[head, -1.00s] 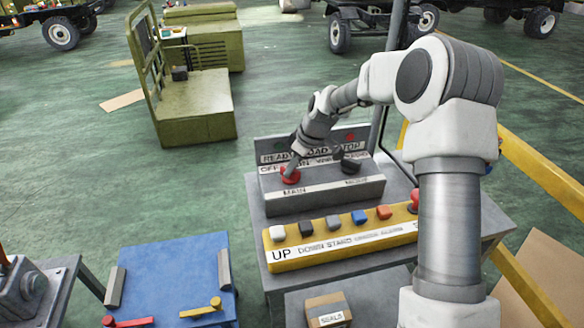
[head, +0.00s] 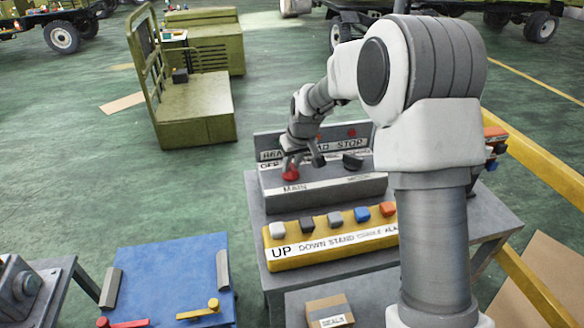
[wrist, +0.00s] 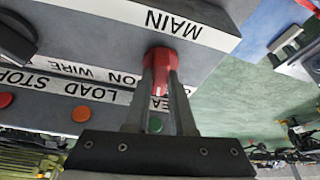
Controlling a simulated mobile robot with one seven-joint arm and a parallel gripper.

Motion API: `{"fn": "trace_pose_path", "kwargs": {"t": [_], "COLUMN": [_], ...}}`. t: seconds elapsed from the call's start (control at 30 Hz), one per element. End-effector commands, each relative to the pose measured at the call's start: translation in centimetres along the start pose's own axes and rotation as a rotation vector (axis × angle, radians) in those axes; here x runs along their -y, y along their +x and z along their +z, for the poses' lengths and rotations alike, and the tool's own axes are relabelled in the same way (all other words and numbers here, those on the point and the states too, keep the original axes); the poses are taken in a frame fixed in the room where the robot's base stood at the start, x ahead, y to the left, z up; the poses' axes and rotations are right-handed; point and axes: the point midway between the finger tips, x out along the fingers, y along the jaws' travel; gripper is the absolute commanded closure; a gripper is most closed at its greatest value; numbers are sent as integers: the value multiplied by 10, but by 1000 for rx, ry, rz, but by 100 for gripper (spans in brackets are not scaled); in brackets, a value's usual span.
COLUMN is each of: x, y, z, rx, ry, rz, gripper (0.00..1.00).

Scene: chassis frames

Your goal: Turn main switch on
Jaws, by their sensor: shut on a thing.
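The red main switch knob (head: 290,174) sits on the left of the grey control box (head: 340,189), above the label MAIN. In the wrist view the red knob (wrist: 161,57) is between my two fingertips, beside the MAIN label (wrist: 178,22). My gripper (head: 291,164) is shut on it; it also shows large in the wrist view (wrist: 160,72). The fingers and wrist hide part of the knob and of the OFF/ON lettering. I cannot tell the knob's exact turn angle.
A black knob (head: 352,160) stands right of the main switch. A yellow button strip (head: 330,247) lies in front of the box, and a cardboard box (head: 328,311) below. A blue panel with levers (head: 165,275) stands at left.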

Motion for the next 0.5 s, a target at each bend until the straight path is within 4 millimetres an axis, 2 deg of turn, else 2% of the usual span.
{"fn": "trace_pose_path", "kwargs": {"t": [0.5], "x": [5], "y": [1], "z": [-1], "rx": [1], "ry": [446], "rz": [188], "gripper": [100]}}
